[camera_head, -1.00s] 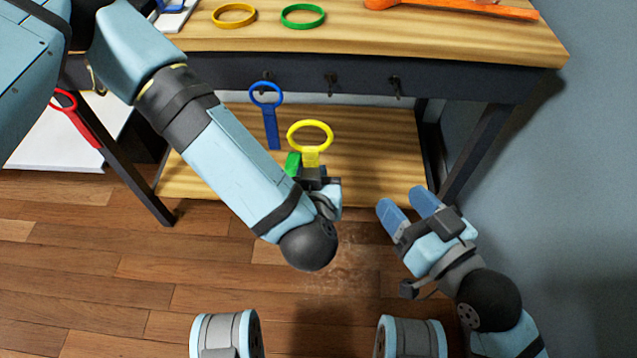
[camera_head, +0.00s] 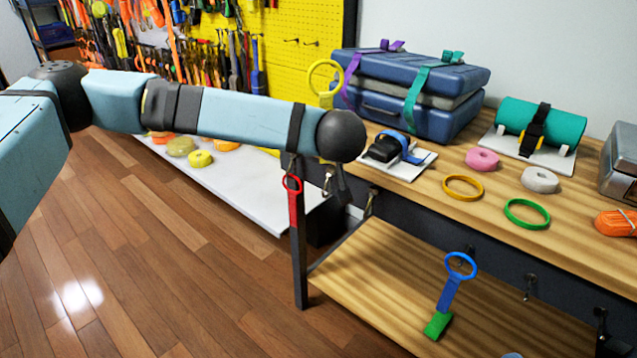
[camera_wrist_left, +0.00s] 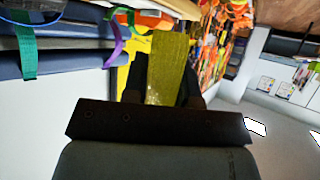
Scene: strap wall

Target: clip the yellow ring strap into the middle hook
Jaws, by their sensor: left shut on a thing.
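The yellow ring strap (camera_head: 325,80) shows above my left wrist in the head view, its ring raised and off the hooks. My left gripper (camera_wrist_left: 165,92) is shut on the strap's yellow band in the left wrist view. In the head view the dark end of my left arm hides this grip. The middle hook (camera_head: 530,287) is on the dark table front, lower right of the strap, with nothing on it. A blue ring strap (camera_head: 450,292) with a green end hangs at the hook left of it. Only small blue bits, possibly my right fingertips, show at the bottom edge.
The wooden table (camera_head: 400,172) holds blue cases (camera_head: 420,85), an orange ring (camera_head: 463,187) and a green ring (camera_head: 527,213). A red strap (camera_head: 293,205) hangs by the table's left leg. A yellow tool wall (camera_head: 310,45) stands behind. Floor at left is clear.

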